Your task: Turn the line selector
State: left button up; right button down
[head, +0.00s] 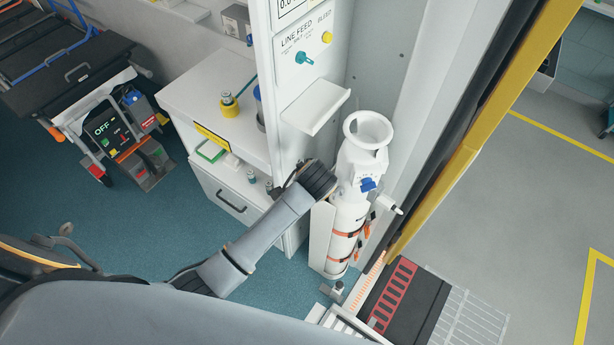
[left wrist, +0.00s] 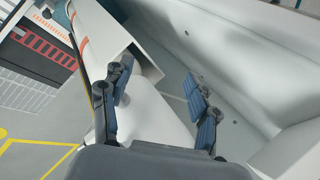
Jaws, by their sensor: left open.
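The line selector appears to be the teal knob (head: 304,57) under the words LINE FEED, on the upright white panel (head: 285,85) in the head view. My left arm reaches up from the lower left, and its dark wrist end is beside the white cylinder, well below the knob. The fingers are hidden or unclear there. In the left wrist view my left gripper (left wrist: 158,72) is open, its fingers apart over white surfaces, and nothing is visibly held. The knob does not show in that view. My right gripper is in neither view.
A yellow BLEED knob (head: 326,38) sits right of the selector, and a white shelf (head: 316,106) juts out below. A strapped white cylinder (head: 348,222) with a collar and blue knob stands close by. A yellow-edged door frame (head: 480,125) rises at right.

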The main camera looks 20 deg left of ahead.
pick_arm(q)
jog(key=shift+s+d+f, duration=0.2)
jog(key=shift+s+f, duration=0.1)
jog(key=shift+f, duration=0.35)
jog(key=shift+d, duration=0.1)
jog(key=s+a+f+n+g+h+b, duration=0.1)
jog(key=s+f+b, duration=0.1)
jog(key=s+f, duration=0.5)
jog(key=s+a+f+n+g+b, duration=0.15)
jog(key=s+f, duration=0.25)
jog(key=f, duration=0.8)
jog(key=s+a+f+n+g+h+b, duration=0.1)
jog(key=s+f+n+b, duration=0.1)
jog(key=s+f, duration=0.5)
jog(key=s+a+f+n+g+b, duration=0.1)
jog(key=s+a+f+n+b, duration=0.1)
jog(key=s+f, duration=0.8)
jog(key=s+a+f+n+b, duration=0.2)
jog(key=s+f+n, duration=0.2)
jog(key=s+f, duration=0.6)
jog(key=s, duration=0.8)
jog(key=shift+s+a+g+h+b, duration=0.2)
jog(key=shift+g+h+b, duration=0.1)
jog(key=shift+g+b, duration=0.1)
